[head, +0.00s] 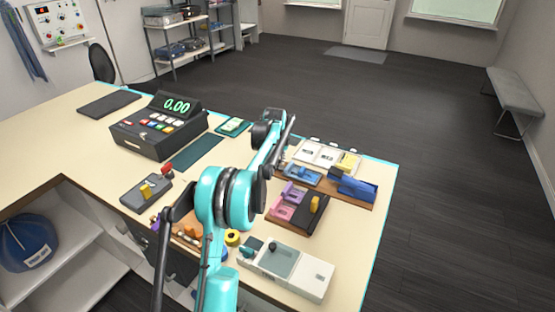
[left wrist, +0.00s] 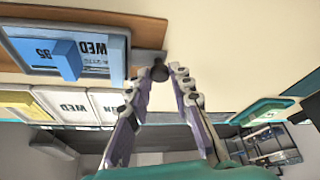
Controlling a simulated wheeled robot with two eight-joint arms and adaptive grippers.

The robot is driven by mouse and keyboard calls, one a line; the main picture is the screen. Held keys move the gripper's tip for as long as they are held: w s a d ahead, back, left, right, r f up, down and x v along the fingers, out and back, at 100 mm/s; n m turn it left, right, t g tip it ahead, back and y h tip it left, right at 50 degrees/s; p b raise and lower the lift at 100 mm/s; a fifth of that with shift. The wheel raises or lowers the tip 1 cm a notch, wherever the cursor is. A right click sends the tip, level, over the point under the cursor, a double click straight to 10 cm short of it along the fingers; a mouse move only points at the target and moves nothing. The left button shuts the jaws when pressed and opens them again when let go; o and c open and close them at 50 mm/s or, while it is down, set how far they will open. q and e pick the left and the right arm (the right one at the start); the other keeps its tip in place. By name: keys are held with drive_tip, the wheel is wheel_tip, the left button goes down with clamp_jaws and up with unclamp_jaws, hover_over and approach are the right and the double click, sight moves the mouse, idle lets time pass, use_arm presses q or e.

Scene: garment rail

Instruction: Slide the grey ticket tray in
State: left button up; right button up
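In the left wrist view, a grey piece (left wrist: 149,61) with a dark round knob (left wrist: 159,73) sticks out from the end of a brown wooden holder (left wrist: 130,20); it appears to be the grey ticket tray. The rest of it is hidden. My left gripper (left wrist: 162,77) has its fingers apart, with the knob between or just beyond their tips; I cannot tell whether they touch it. In the head view, my teal arm covers this spot. My right gripper is not in view.
Beside the grey piece is a blue tray (left wrist: 25,50) with a blue block; white card trays (head: 320,153) stand beyond it. A pink tray (head: 285,209), grey device (head: 312,277), cash register (head: 157,128) and green tray (head: 233,126) share the cream counter (head: 350,245).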

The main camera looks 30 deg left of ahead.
use_arm(q)
clamp_jaws()
drive_tip(key=d, duration=0.3)
drive_tip(key=d+p, duration=0.1)
drive_tip(key=d, duration=0.2)
drive_tip(key=shift+w+d, duration=0.2)
drive_tip(key=shift+d, duration=0.45)
drive_tip(key=o, duration=0.8)
unclamp_jaws()
drive_tip(key=shift+d, duration=0.15)
drive_tip(key=shift+c, duration=0.2)
drive_tip(key=shift+r, duration=0.1)
drive_tip(key=v, duration=1.1)
drive_tip(key=shift+r, duration=0.3)
drive_tip(key=shift+s, duration=0.15)
